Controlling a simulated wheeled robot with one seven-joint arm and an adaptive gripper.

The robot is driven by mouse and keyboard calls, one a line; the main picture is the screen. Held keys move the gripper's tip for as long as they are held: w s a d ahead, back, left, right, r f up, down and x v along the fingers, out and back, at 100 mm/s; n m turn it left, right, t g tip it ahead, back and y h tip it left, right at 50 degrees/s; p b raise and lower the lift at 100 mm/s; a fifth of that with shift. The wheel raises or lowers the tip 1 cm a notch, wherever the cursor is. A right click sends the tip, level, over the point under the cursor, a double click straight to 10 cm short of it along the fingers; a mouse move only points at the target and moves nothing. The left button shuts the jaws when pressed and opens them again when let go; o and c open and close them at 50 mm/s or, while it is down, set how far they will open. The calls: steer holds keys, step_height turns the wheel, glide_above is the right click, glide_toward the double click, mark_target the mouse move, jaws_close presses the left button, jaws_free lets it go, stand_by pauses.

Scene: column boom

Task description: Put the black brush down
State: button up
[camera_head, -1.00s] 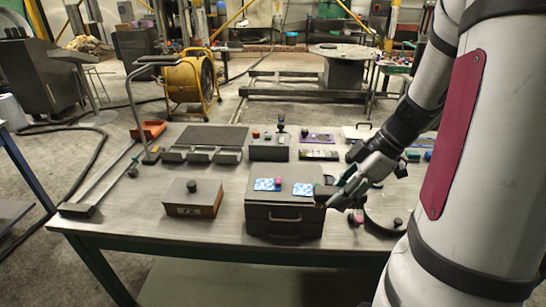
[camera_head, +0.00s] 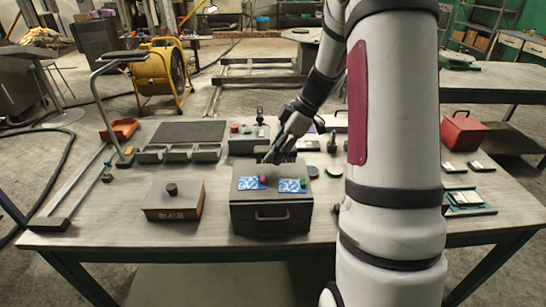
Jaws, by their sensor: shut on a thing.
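My gripper (camera_head: 277,153) is in the middle of the table, over or just behind the back edge of a dark grey box with a front handle (camera_head: 271,218). It is shut on a small dark thing at its fingertips, which I take to be the black brush. The fingers hide most of it, so its shape is unclear. I cannot tell whether it touches the box or the table.
A wooden box with a black knob (camera_head: 172,203) stands left. Grey open bins (camera_head: 178,154), a dark mat (camera_head: 188,132) and a control box (camera_head: 246,141) are behind. A red box (camera_head: 463,132) is at right. My arm hides part of the table's right half.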

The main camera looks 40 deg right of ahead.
steer(key=shift+w, duration=0.55)
steer(key=shift+w+f+p, duration=0.15)
steer(key=shift+f+p, duration=0.05)
steer(key=shift+f, duration=0.75)
steer(key=shift+w+f+p, duration=0.1)
steer(key=shift+f+p, duration=0.1)
steer(key=shift+f, duration=0.7)
steer(key=shift+f, duration=0.1)
steer(key=o, duration=1.1)
